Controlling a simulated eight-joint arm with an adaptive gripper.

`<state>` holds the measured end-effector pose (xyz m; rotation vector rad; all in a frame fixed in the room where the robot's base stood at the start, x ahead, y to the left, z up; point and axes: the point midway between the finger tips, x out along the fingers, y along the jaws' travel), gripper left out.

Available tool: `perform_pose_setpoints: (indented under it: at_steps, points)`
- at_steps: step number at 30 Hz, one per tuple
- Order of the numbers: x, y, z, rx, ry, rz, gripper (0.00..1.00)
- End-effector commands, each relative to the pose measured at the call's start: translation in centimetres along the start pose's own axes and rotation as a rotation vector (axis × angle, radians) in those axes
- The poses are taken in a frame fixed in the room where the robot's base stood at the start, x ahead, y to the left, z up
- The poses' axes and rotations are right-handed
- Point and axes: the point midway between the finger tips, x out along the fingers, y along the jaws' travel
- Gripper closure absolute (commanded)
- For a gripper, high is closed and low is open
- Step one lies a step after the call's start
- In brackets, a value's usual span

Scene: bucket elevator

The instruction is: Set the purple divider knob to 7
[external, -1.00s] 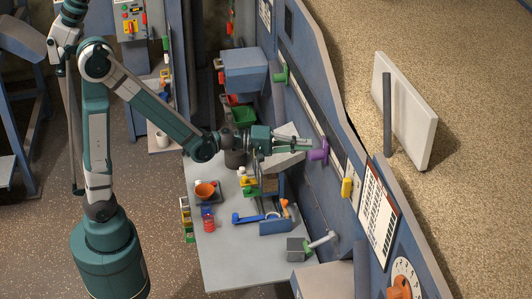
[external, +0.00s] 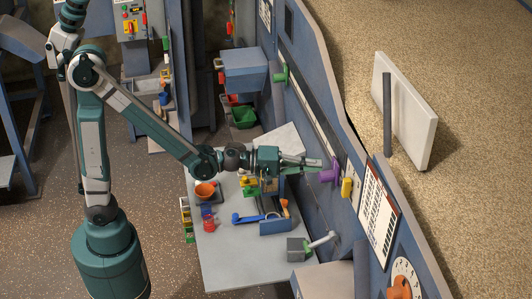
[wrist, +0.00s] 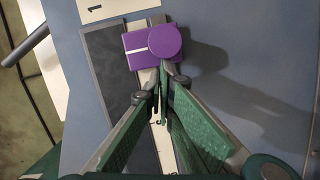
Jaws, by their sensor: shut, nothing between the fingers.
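The purple divider knob (external: 330,173) sits on the slanted blue panel, on a pale track that runs along it. In the wrist view the knob (wrist: 138,50) is a purple block with a round cap and a white line across the block. My gripper (external: 319,163) is shut and empty, with its fingertips at the knob's side. In the wrist view the fingertips (wrist: 163,78) lie close against the knob's lower edge; I cannot tell whether they touch. A pale scale strip (wrist: 163,143) runs below the knob between the fingers.
A yellow handle (external: 346,187) stands just past the knob on the panel. A green knob (external: 281,74) is at the track's far end.

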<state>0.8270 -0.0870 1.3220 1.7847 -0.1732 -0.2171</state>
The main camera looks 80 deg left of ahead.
Motion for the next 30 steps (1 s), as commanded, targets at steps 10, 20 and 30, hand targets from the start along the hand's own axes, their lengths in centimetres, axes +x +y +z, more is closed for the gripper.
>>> perform_pose_setpoints:
  at_steps: [10,20,30]
  points:
    - [0.1,0.1,0.4,0.0,-0.007,0.001,1.0]
    - [-0.1,0.1,-0.3,-0.001,-0.006,0.0,1.0]
    - [-0.8,0.0,-3.2,-0.002,0.0,0.0,1.0]
